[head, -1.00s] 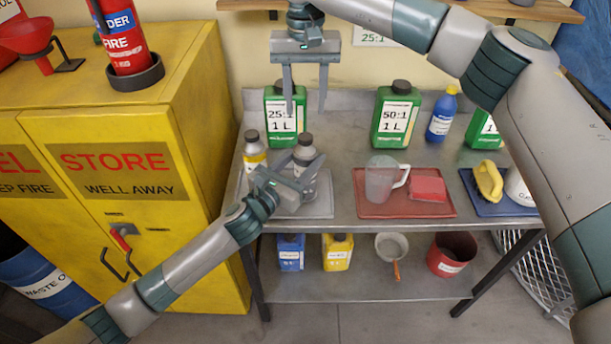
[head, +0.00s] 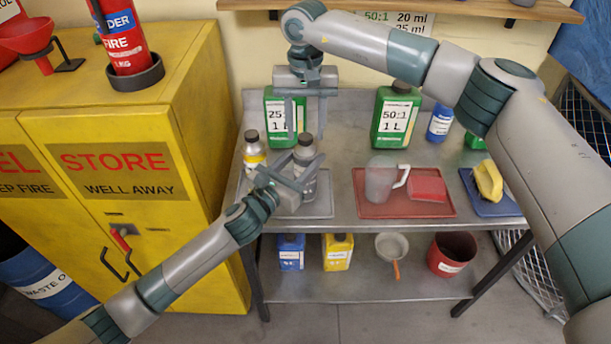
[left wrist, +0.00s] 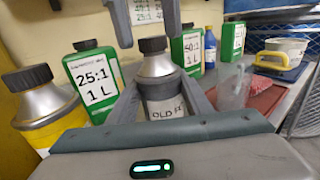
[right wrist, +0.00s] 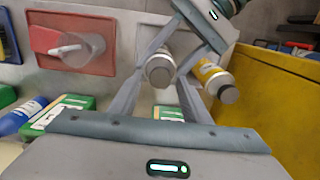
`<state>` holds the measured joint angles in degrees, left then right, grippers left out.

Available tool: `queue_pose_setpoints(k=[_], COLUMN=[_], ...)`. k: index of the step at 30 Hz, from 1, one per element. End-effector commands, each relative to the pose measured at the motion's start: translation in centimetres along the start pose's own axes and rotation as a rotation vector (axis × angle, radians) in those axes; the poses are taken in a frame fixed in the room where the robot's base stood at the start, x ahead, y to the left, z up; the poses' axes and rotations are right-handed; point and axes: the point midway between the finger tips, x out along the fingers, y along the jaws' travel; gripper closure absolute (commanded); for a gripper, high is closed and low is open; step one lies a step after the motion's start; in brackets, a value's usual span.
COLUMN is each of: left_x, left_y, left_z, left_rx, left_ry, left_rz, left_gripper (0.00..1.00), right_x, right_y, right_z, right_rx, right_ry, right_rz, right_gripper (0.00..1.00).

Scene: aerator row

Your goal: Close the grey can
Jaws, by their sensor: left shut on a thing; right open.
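The grey can (head: 304,158) stands upright at the left end of the bench, a silvery cone-topped bottle with a label partly reading "OLD". A black cap (left wrist: 152,44) sits on its top; I cannot tell whether it is tight. My left gripper (head: 291,172) is shut around the can's body from the front, also seen in the left wrist view. My right gripper (head: 306,128) points down over the can, open, its fingers to either side of the cap. In the right wrist view the cap (right wrist: 160,75) shows between its fingers.
A yellow can (head: 252,152) stands close left of the grey can on a grey tray (head: 317,211). A green 25:1 jug (head: 277,112) stands behind. A red tray (head: 370,211) with a clear jug (head: 379,182) lies to the right. A yellow cabinet (head: 190,130) borders the left.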

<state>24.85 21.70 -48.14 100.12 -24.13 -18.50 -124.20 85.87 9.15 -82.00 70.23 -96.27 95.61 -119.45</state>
Motion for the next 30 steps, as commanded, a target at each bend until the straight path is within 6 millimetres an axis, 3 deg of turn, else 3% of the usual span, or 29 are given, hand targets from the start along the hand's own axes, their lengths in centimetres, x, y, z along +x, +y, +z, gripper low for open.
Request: queue_pose_setpoints(k=[12, 13, 18, 26, 30], left_x=[-0.01, -0.01, -0.01, -0.01, -0.01], left_y=[0.02, 0.02, 0.02, 0.02, 0.03], left_z=[-0.05, -0.05, -0.06, -0.05, -0.06], left_rx=[0.0, 0.0, 0.0, 0.0, 0.0], left_ry=[0.001, 0.001, 0.001, 0.001, 0.001], left_rz=[0.0, 0.0, 0.001, 0.001, 0.001], left_gripper=[1.0, 1.0, 1.0, 1.0, 1.0], right_x=[0.8, 0.8, 0.79, 0.78, 0.78], right_y=[0.01, 0.01, 0.01, 0.01, 0.02], right_z=[-0.01, -0.01, -0.01, -0.01, 0.0], right_rx=[0.0, 0.0, 0.0, 0.016, 0.112], right_ry=[0.001, 0.001, 0.001, 0.001, 0.001], right_rz=[0.0, 0.0, 0.0, 0.0, 0.0], right_gripper=[0.57, 0.59, 0.99, 1.0, 1.0])
